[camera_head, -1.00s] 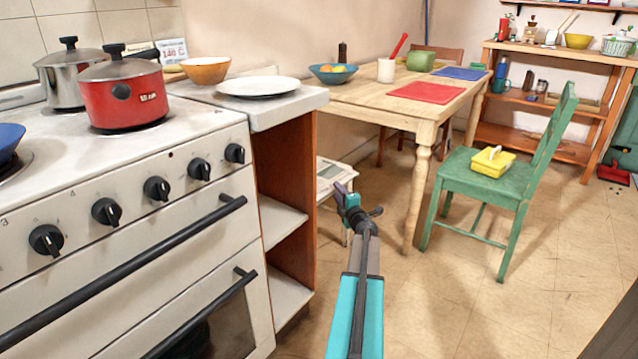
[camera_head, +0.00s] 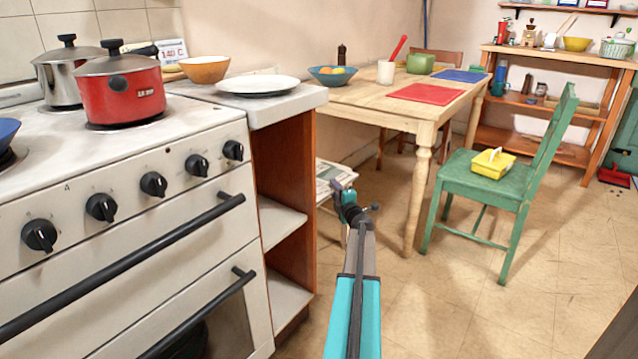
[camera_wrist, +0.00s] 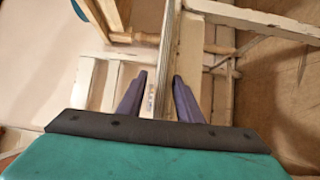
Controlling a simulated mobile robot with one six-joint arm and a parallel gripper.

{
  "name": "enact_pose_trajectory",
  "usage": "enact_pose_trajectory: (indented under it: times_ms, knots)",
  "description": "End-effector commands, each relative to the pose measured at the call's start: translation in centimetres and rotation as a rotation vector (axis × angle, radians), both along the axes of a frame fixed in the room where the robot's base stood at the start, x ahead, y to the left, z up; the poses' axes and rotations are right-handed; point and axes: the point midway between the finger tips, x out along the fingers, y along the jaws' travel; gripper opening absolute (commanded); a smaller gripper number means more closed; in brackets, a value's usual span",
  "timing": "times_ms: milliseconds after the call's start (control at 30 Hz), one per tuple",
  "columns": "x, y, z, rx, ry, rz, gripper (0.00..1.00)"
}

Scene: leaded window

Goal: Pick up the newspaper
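The newspaper (camera_head: 328,174) lies on a small pale stool beyond the counter's end, partly hidden behind my gripper (camera_head: 345,190) in the head view. In the wrist view, my gripper (camera_wrist: 158,92) has its two purple fingers apart. A thin pale strip with print near its lower end, which looks like the newspaper (camera_wrist: 154,98) seen nearly edge-on, runs between the fingers. A gap shows on its right side. I cannot tell whether the left finger touches it.
The counter's side panel (camera_head: 284,190) stands close left of my arm. The wooden table (camera_head: 360,96) is behind the stool, with a leg (camera_head: 419,190) to the right. A green chair (camera_head: 490,200) stands farther right. The tiled floor (camera_head: 450,290) in front is clear.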

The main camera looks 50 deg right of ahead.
Motion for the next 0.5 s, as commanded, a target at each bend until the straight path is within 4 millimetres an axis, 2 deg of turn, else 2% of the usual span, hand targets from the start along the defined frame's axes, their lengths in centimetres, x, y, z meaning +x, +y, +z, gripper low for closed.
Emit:
enact_pose_trajectory:
  times_ms: [33,200,500]
  knots:
    - [0.00,0.00,-0.01,0.000,0.000,0.000,0.25]
    - [-0.01,0.01,-0.02,0.000,0.000,0.000,0.00]
    - [-0.01,0.01,0.05,0.000,-0.001,0.000,0.00]
